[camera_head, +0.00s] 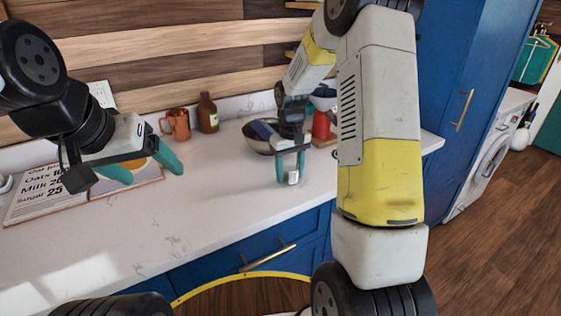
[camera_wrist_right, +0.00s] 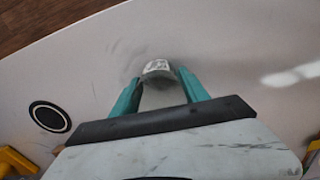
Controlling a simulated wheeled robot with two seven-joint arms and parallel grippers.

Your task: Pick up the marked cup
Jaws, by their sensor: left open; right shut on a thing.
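The marked cup (camera_head: 293,178) is small and grey-white, with a black-and-white pattern that shows in the right wrist view (camera_wrist_right: 158,67). My right gripper (camera_head: 290,171) is shut on it, with a teal finger on each side. The cup is over the white counter near its front edge; I cannot tell whether it touches the counter. The fingers hide part of its sides.
A copper mug (camera_head: 180,124), a brown bottle (camera_head: 208,114), a metal bowl (camera_head: 254,141) and a red item (camera_head: 321,126) stand along the back. The front middle of the counter is clear.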

